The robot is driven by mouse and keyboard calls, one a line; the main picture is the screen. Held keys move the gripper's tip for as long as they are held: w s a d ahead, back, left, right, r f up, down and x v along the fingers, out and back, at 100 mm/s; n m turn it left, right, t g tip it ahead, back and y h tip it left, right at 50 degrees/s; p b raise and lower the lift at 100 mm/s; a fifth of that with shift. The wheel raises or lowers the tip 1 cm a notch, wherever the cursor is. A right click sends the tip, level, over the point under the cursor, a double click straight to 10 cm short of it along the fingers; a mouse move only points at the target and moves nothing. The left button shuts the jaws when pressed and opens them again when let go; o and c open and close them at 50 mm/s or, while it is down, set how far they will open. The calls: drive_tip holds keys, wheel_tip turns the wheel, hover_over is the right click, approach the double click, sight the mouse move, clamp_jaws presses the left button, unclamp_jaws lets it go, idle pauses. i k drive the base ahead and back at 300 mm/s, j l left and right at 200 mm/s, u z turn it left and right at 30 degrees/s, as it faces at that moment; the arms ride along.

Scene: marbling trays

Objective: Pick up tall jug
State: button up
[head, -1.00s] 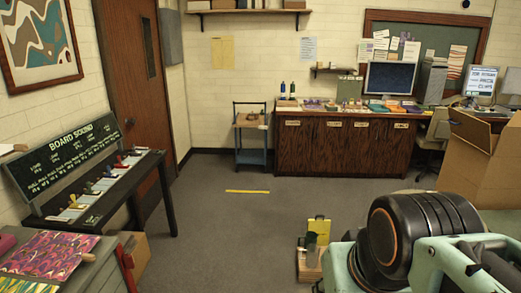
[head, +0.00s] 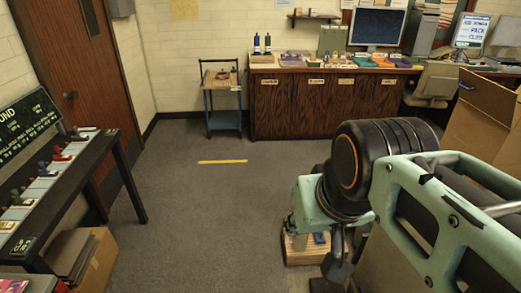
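I cannot make out a tall jug for certain in the head view. My arm fills the lower right, with mint-green links and a black ringed joint. A dark part at its lower end, perhaps my gripper (head: 336,262), hangs beside a low wooden box (head: 300,251) on the floor. Its fingers cannot be made out, so I cannot tell whether it is open or shut. The box holds a small blue item (head: 319,238). My arm hides much of the box and whatever is behind it.
A dark wood cabinet (head: 315,108) at the back carries bottles, trays and a monitor (head: 376,27). A blue trolley (head: 224,122) stands left of it. A sample table (head: 125,172) and a cardboard box (head: 97,262) are at left. The middle floor is clear around a yellow strip (head: 222,162).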

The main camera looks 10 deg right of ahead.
sight(300, 242)
drive_tip(key=i, duration=1.5)
drive_tip(key=z, duration=0.05)
